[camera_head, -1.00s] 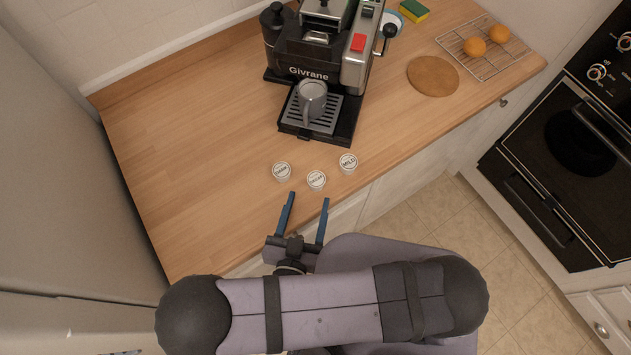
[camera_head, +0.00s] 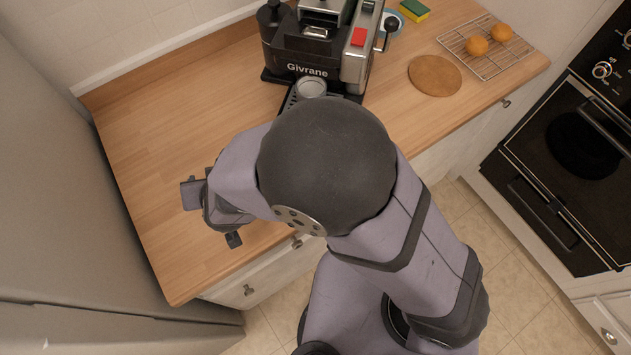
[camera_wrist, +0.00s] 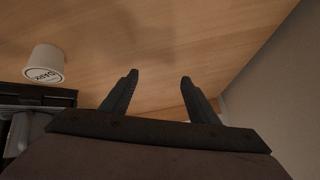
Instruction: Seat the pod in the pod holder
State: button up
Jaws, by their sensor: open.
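In the wrist view, my gripper (camera_wrist: 158,77) is open, with bare counter between its fingers. A white pod (camera_wrist: 45,66) with a printed lid is to the left of the fingers, apart from them; its label is not readable. In the head view, my arm hides the pod area, and my gripper (camera_head: 222,213) is partly hidden over the left part of the counter. The black and silver coffee machine (camera_head: 306,50) stands at the back. I cannot make out its pod holder clearly.
A grey mug (camera_head: 312,87) stands on the machine's mostly hidden drip tray. A round wooden board (camera_head: 434,75), a wire rack (camera_head: 487,62) with two oranges and a sponge (camera_head: 414,10) lie to the right. The counter's left part (camera_head: 150,130) is clear.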

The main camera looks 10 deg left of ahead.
jog(key=w+d+r+g+h, duration=0.1)
jog(key=d+r, duration=0.1)
jog(key=d, duration=0.5)
jog(key=w+d+r+n+g+h, duration=0.1)
jog(key=d+r+g+h, duration=0.1)
jog(key=d, duration=0.6)
jog(key=w+d+r+n+g+h, duration=0.1)
jog(key=w+d+r+h, duration=0.1)
jog(key=d, duration=0.6)
jog(key=shift+w+d+g, duration=0.1)
jog(key=shift+d+g, duration=0.05)
jog(key=shift+g, duration=0.15)
jog(key=shift+w+a+f+p, duration=0.2)
jog(key=shift+f+p, duration=0.15)
jog(key=shift+f, duration=0.85)
jog(key=shift+w+a+f+p, duration=0.1)
jog(key=shift+w+f+p, duration=0.2)
jog(key=shift+f, duration=0.9)
jog(key=shift+w+a+f+p, duration=0.1)
jog(key=shift+f+p, duration=0.3)
jog(key=shift+f, duration=0.8)
jog(key=c, duration=1.2)
jog(key=shift+r, duration=0.15)
notch_tip(320, 180, up, 10)
jog(key=b, duration=0.1)
jog(key=shift+b, duration=0.35)
